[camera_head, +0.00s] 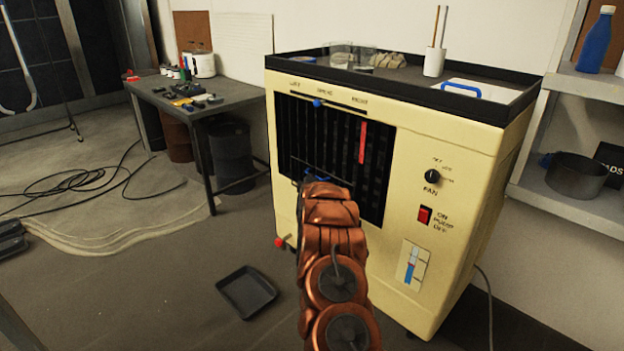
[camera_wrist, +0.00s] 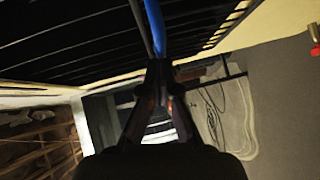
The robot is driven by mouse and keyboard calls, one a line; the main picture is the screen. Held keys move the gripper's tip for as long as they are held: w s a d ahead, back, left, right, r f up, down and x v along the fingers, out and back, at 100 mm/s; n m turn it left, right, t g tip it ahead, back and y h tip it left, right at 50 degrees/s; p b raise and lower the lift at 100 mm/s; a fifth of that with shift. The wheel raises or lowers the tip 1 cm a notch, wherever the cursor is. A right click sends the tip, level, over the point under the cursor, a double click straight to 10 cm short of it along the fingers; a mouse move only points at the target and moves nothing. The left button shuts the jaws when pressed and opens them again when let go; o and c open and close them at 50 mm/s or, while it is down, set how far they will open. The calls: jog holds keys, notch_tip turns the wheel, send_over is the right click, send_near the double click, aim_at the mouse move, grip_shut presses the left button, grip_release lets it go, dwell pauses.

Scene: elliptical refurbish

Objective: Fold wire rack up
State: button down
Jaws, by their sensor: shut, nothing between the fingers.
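A cream cooler unit (camera_head: 440,160) stands ahead with a dark slatted grille (camera_head: 345,120) in its front. A thin dark wire (camera_head: 328,172), which looks like part of the wire rack, crosses the lower grille beside a small blue piece (camera_head: 309,171). In the wrist view a blue bar (camera_wrist: 154,28) and a thin dark bar (camera_wrist: 140,25) run up from my fingertips across the grille. My gripper (camera_wrist: 159,66) is shut, its tips at or very close to these bars. Whether they touch cannot be told. My arm hides the gripper and part of the rack in the head view.
A fan knob (camera_head: 432,177) and red switch (camera_head: 425,215) are to the right. A black tray (camera_head: 246,291) lies on the floor; a workbench (camera_head: 190,108) stands left.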

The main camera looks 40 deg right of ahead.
jog(key=shift+r, duration=0.1)
jog(key=w+a+p+v, duration=0.1)
jog(key=p+v, duration=0.3)
jog(key=v, duration=0.8)
jog(key=shift+a, duration=0.95)
jog(key=shift+w+r, duration=0.1)
